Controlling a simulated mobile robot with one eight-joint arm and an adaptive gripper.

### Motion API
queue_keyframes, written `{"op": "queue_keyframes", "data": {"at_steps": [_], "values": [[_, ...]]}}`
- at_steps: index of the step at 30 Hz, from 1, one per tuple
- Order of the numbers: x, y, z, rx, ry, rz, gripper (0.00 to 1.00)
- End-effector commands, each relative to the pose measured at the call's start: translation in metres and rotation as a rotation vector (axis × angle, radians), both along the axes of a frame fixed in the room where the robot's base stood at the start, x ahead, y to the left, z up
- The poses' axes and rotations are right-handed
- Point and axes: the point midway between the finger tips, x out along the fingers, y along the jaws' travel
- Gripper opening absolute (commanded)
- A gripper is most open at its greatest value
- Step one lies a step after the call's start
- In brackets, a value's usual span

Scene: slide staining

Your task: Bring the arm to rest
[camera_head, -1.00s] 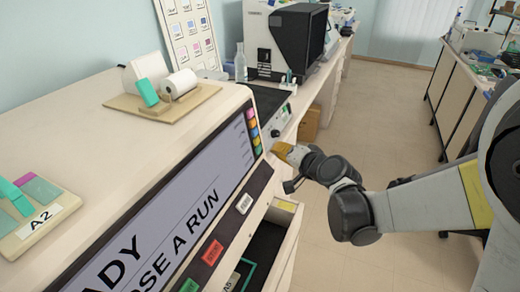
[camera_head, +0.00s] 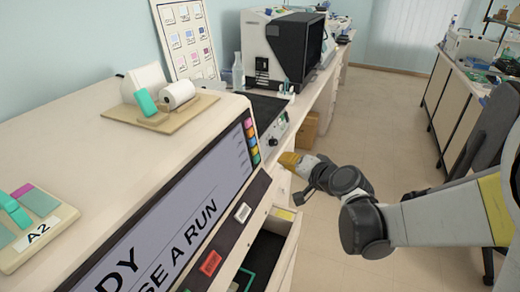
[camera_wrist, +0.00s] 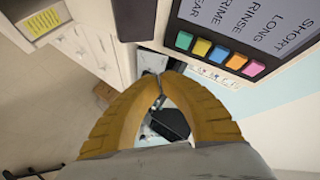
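My gripper (camera_head: 289,161) is at the end of my arm, in front of the right end of the stainer's slanted screen panel (camera_head: 181,215) and above an open drawer (camera_head: 262,262). In the wrist view my gripper (camera_wrist: 160,80) shows two yellow ribbed fingers whose tips meet, with nothing seen between them. The coloured buttons (camera_wrist: 218,54) of the panel lie beyond the fingers. The fingertips appear clear of the panel.
A paper roll stand (camera_head: 160,111) and a slide tray labelled A2 (camera_head: 40,245) sit on the machine top. A dark-screened instrument (camera_head: 282,47) stands on the bench behind. Open floor (camera_head: 375,122) lies between the benches. A cardboard box (camera_head: 307,130) stands below the bench.

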Motion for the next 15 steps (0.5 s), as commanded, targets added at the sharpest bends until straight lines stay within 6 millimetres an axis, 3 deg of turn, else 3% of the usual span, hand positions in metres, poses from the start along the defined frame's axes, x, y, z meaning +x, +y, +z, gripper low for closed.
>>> {"op": "queue_keyframes", "data": {"at_steps": [5,10,15], "values": [[-0.027,-0.012,0.013,-0.099,0.021,0.018,0.0],[-0.087,-0.043,0.026,-0.302,0.076,0.045,0.0],[-0.156,-0.082,0.026,-0.515,0.15,0.063,0.0]]}}
